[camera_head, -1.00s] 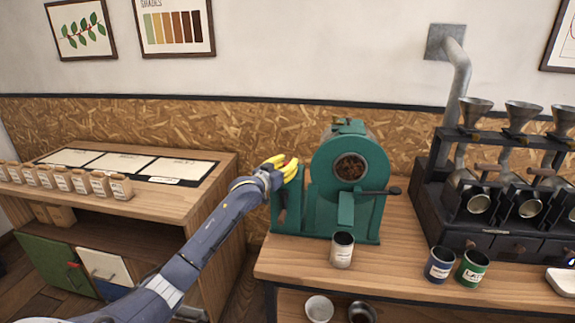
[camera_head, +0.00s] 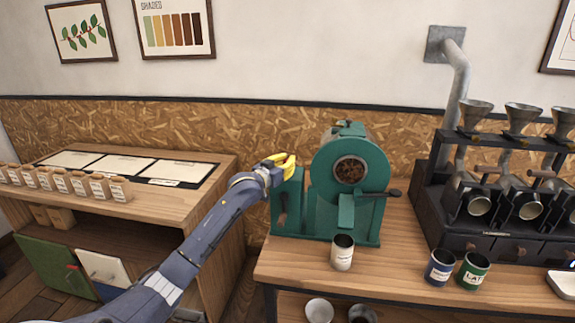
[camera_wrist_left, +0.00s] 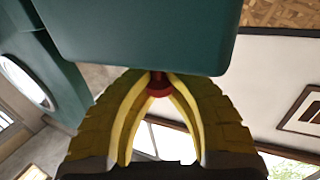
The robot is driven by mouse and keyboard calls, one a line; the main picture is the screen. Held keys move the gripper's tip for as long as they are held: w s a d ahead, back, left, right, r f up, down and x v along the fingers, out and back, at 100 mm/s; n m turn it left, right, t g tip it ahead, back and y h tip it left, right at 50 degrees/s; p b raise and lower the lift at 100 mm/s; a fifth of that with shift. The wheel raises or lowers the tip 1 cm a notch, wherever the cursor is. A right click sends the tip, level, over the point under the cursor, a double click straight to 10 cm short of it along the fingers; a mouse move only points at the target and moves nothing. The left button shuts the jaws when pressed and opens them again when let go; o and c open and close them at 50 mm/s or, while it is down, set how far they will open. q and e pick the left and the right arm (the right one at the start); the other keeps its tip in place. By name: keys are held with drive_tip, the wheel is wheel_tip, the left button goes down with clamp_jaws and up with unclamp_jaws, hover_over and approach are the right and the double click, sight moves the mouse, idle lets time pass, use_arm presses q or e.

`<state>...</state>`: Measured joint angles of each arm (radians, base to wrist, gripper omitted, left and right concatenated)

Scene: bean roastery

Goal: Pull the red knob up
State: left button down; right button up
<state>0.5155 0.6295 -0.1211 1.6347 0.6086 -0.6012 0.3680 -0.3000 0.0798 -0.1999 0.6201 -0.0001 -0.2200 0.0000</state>
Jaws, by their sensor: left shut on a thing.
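The red knob (camera_wrist_left: 158,86) shows in the left wrist view between the yellow fingertips, against the edge of a dark green part of the machine (camera_wrist_left: 145,35). My left gripper (camera_wrist_left: 156,82) is shut on it. In the head view my left gripper (camera_head: 288,162) is at the top of the green post on the left side of the green roaster (camera_head: 325,205). The fingers hide the knob there. My right gripper is not in view.
A white can (camera_head: 342,253) stands in front of the roaster on the wooden counter (camera_head: 395,262). A blue can (camera_head: 440,266) and a green can (camera_head: 473,270) stand to the right. A dark multi-funnel machine (camera_head: 485,225) fills the right side.

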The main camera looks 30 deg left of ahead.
use_arm(q)
drive_tip(key=shift+a+r, duration=0.1)
drive_tip(key=shift+r, duration=0.65)
drive_tip(key=c, duration=1.6)
unclamp_jaws()
drive_tip(key=shift+r, duration=0.1)
drive_tip(key=o, duration=0.5)
drive_tip(key=shift+f, duration=0.3)
drive_tip(key=shift+c, duration=0.2)
drive_tip(key=shift+s, duration=0.2)
drive_tip(key=s, duration=1.1)
drive_tip(key=shift+s, duration=0.4)
drive_tip(key=shift+a, duration=0.1)
